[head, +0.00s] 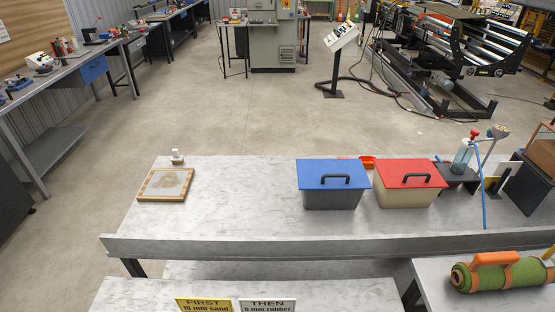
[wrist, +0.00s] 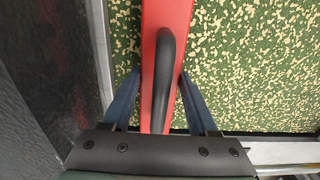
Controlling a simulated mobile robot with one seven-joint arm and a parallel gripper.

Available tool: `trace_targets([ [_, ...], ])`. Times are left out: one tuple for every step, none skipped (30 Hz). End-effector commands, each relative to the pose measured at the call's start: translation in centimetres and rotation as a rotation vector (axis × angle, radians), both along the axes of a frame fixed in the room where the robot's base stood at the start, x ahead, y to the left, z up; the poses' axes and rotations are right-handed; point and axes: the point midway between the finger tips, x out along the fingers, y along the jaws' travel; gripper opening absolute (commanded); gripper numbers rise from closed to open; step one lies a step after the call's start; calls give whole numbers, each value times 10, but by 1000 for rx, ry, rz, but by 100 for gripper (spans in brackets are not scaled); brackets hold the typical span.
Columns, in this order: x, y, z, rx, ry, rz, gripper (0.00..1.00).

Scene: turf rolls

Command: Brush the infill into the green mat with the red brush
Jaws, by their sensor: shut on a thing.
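The red brush (wrist: 149,75) has a black arched handle and lies lengthwise in the wrist view. My gripper (wrist: 160,82) has its two blue fingers on either side of the brush's handle area and is shut on it. The green mat (wrist: 255,65) lies below and around the brush, speckled all over with pale sandy grains. The brush's underside is hidden, so I cannot tell whether its bristles touch the mat. The head view shows neither the brush nor my gripper.
A pale metal edge (wrist: 100,45) borders the mat on the left, beside a dark surface (wrist: 40,80). In the head view, a blue-lidded bin (head: 333,175) and a red-lidded bin (head: 408,175) stand on the table (head: 240,215). A green roll (head: 505,275) lies at lower right.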

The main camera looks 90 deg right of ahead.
Motion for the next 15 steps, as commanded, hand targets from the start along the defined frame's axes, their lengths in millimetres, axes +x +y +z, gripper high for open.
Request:
trace_targets([
  [6, 2, -1, 4, -3, 1, 0],
  [9, 2, -1, 4, -4, 2, 0],
  [14, 2, -1, 3, -5, 1, 0],
  [17, 2, -1, 3, -5, 2, 0],
  [20, 3, -1, 3, -5, 2, 0],
  [24, 3, -1, 3, -5, 2, 0],
  [28, 3, -1, 3, -6, 3, 0],
  [31, 4, -1, 3, -6, 3, 0],
  [36, 4, -1, 3, -7, 3, 0],
  [39, 4, -1, 3, -8, 2, 0],
  [42, 4, -1, 3, -8, 3, 0],
  [46, 4, -1, 3, -9, 4, 0],
  [49, 5, -1, 3, -9, 4, 0],
  [53, 5, -1, 2, -9, 3, 0],
  [56, 5, -1, 2, -9, 4, 0],
])
